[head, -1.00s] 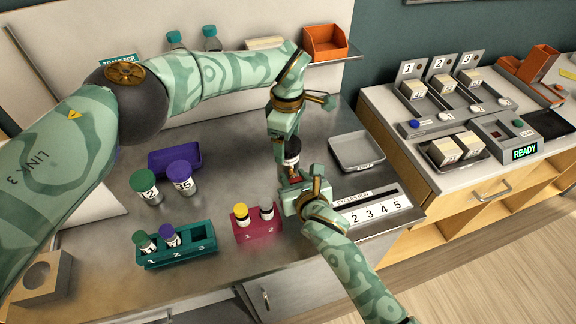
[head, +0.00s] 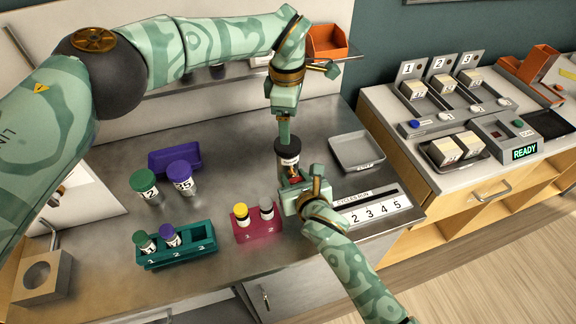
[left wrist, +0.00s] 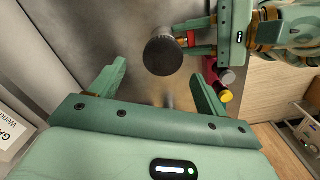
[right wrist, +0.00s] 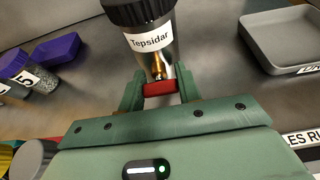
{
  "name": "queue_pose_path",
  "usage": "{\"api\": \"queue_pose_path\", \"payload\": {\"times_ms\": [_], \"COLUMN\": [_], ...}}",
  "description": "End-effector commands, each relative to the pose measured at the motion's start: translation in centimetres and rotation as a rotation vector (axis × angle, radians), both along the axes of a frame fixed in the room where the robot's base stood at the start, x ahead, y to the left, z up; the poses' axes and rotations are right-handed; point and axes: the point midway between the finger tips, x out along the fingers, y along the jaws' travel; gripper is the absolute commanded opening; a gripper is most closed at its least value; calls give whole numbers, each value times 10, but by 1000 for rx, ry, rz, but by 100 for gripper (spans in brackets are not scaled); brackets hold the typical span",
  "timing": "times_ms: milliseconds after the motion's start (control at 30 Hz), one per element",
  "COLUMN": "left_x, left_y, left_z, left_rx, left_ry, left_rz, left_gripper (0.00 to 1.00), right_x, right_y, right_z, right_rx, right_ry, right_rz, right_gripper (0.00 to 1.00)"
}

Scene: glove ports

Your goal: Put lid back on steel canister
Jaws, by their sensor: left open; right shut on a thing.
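The steel canister (right wrist: 150,50), with a white label reading Tepsidar, stands upright in the right wrist view. The black lid (head: 287,146) sits on top of it and looks level; its round top (left wrist: 163,55) shows in the left wrist view. My right gripper (head: 293,180) is shut on a red piece (right wrist: 160,88) at the canister's side, joined to it by a brass-coloured part. My left gripper (head: 284,138) is open and empty above the lid, apart from it as far as I can tell. The canister's lower part is mostly hidden in the head view.
A grey tray (head: 357,151) lies right of the canister, with a numbered strip (head: 372,208) in front. A pink rack (head: 257,230) and a teal rack (head: 177,256) hold vials at left. Two jars (head: 146,188) and a purple tray (head: 174,160) stand behind.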

Motion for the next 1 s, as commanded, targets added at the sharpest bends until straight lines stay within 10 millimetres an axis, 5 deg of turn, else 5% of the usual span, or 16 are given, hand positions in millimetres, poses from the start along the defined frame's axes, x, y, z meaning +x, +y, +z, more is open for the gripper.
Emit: {"api": "queue_pose_path", "payload": {"times_ms": [300,500,700,1000], "left_x": [-1,-3,-4,-4], "left_y": [0,1,2,2], "left_z": [17,19,19,19], "left_rx": [-6,5,11,11], "left_ry": [22,28,28,29], "left_rz": [947,1430,1647,1671], "left_gripper": [75,75,75,75], "right_x": [0,0,0,0], "right_y": [0,0,0,0], "right_z": [0,0,0,0], "right_rx": [0,0,0,0], "right_ry": [0,0,0,0], "right_rz": [0,0,0,0], "right_gripper": [0,0,0,0]}}
